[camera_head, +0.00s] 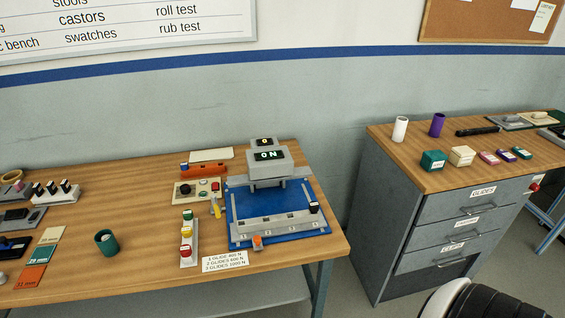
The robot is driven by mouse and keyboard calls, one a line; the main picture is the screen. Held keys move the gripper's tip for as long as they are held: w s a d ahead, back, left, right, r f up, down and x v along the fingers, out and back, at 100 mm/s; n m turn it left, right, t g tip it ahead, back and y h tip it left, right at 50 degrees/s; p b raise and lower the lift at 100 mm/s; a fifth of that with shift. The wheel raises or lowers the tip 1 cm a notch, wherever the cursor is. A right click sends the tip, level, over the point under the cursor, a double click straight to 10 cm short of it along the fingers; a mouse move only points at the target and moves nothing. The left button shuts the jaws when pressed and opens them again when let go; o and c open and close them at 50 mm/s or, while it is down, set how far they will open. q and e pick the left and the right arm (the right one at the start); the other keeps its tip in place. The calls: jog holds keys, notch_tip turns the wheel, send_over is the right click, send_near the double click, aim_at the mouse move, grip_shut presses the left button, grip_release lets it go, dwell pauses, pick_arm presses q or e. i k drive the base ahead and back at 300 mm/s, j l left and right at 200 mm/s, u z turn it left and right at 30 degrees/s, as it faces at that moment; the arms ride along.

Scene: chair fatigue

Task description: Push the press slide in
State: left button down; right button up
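The press (268,167) stands at the right end of the left bench, with a grey head and a lit display that seems to read "0 N". Its blue base plate (238,201) extends toward me. A long grey slide (277,228) with several numbered places lies on the front part of the blue plate, in front of the head. An orange knob (257,241) sits at the slide's front edge, left of its middle. A small black-topped piece (314,208) stands at the slide's right end.
Left of the press stand a rack of coloured weights or buttons (187,234), a control box (198,190) and a yellow tool (216,207). A label card (225,261) lies in front. A green cup (106,242) stands farther left. A grey drawer cabinet (400,230) stands right, across a gap.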

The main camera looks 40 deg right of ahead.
aim_at(255, 228)
jog(key=z, duration=1.2)
